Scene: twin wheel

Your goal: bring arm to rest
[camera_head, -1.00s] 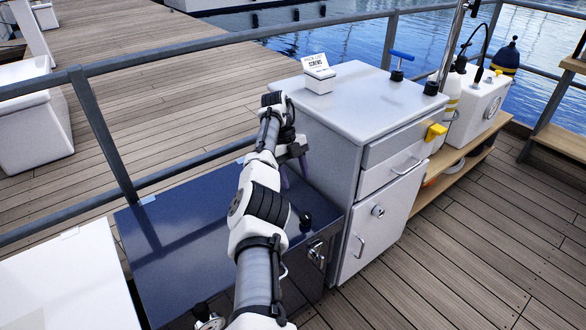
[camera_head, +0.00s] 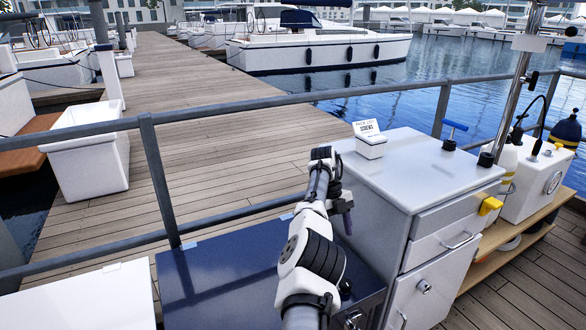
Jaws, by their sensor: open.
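My white and grey arm reaches up from the bottom edge over the dark blue cabinet top (camera_head: 215,275). My gripper (camera_head: 346,218) hangs at the far end of the arm, beside the left side of the white cabinet (camera_head: 440,180). Its fingers are partly hidden behind my own arm. It is open, and I see nothing held in it.
A grey railing (camera_head: 240,112) runs behind. A white surface (camera_head: 85,300) lies at lower left. Open decking stretches beyond the railing.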

